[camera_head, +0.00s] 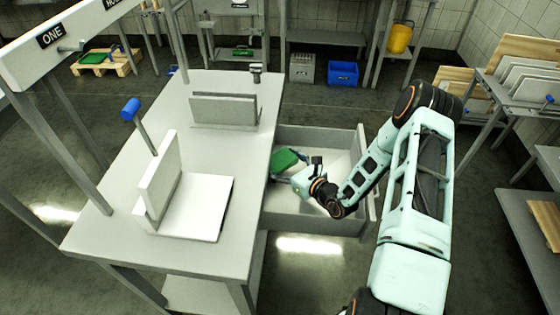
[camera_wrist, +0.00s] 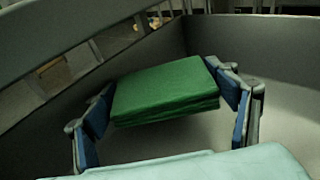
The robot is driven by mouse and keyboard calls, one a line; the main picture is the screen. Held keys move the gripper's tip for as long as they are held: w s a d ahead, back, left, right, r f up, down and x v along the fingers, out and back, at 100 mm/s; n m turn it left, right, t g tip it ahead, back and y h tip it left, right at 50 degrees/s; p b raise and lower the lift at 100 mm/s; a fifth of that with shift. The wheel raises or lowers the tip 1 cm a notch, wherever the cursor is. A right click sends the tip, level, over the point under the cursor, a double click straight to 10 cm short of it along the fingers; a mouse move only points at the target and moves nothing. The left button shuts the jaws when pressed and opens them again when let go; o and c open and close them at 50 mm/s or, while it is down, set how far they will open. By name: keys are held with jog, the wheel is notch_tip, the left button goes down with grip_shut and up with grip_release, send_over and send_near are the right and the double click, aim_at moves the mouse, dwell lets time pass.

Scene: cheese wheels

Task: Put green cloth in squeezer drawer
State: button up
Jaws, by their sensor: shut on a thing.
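The green cloth (camera_head: 285,160) is a folded stack. It also shows in the wrist view (camera_wrist: 165,90), with a blue-padded finger at each side of it. My gripper (camera_head: 288,166) is shut on the cloth and holds it, slightly tilted, inside the open squeezer drawer (camera_head: 313,222). In the wrist view the grey drawer walls (camera_wrist: 270,50) rise around the cloth. I cannot tell whether the cloth touches the drawer floor.
The grey table (camera_head: 215,253) with white upright plates (camera_head: 160,180) and a blue-knobbed lever (camera_head: 131,109) stands left of the drawer. A blue crate (camera_head: 343,73) and grey crate (camera_head: 302,68) stand behind. Shelves (camera_head: 527,90) stand at right.

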jog(key=shift+s+f, duration=0.1)
jog(key=shift+f, duration=0.15)
jog(key=o, duration=1.1)
jog(key=shift+s+f, duration=0.1)
jog(key=shift+f, duration=0.05)
jog(key=shift+r+p, duration=0.45)
jog(key=v, duration=0.7)
jog(key=shift+s+d+r, duration=0.1)
jog(key=shift+d+r, duration=0.05)
jog(key=shift+r, duration=0.2)
